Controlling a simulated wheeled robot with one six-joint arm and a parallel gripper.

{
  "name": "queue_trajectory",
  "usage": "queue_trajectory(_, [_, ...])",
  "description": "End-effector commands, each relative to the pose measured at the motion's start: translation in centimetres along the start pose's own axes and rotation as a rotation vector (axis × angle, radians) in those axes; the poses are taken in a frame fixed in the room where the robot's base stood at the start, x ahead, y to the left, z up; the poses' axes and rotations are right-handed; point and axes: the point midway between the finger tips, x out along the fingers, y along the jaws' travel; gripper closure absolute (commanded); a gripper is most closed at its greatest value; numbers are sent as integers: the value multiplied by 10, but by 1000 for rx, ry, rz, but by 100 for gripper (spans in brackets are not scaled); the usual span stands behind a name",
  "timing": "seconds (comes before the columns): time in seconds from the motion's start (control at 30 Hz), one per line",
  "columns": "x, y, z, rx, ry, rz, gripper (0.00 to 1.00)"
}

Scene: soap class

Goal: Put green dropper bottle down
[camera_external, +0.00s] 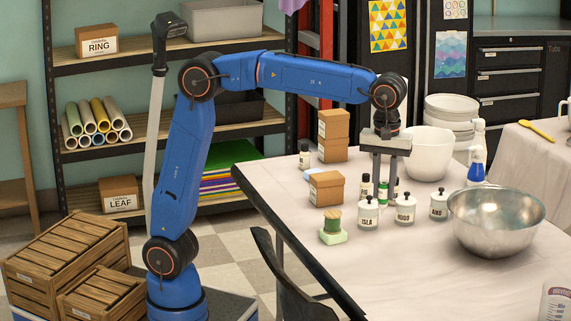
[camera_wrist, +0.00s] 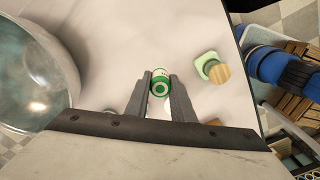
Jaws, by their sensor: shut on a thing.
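The green dropper bottle (camera_wrist: 160,84) is between the two fingers of my gripper (camera_wrist: 161,78) in the wrist view, seen from its top end. My gripper is shut on it. In the external view my gripper (camera_external: 384,196) points straight down over the white table. A green part of the bottle (camera_external: 383,187) shows between the fingers, behind the white labelled jars. The jars hide the lower part, so I cannot tell whether it touches the table (camera_external: 290,245).
White jars with black lids (camera_external: 405,211) stand just in front of my gripper. A small black-capped bottle (camera_external: 366,185) is close at left. A metal bowl (camera_external: 496,220) is at right, a white bowl (camera_external: 429,152) behind. A wooden-topped green block (camera_external: 333,228) is at left.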

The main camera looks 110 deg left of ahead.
Motion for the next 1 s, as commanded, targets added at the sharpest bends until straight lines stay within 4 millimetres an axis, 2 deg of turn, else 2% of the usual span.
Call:
queue_trajectory(0.2, [-10,-2,-4,-2,0,1,100])
queue_trajectory(0.37, [-14,-18,-31,-12,0,1,100])
queue_trajectory(0.47, [-18,-38,-58,-20,0,1,100])
queue_trajectory(0.7, [-26,-98,-126,-40,0,2,100])
queue_trajectory(1.0, [-29,-183,-189,-65,0,2,100])
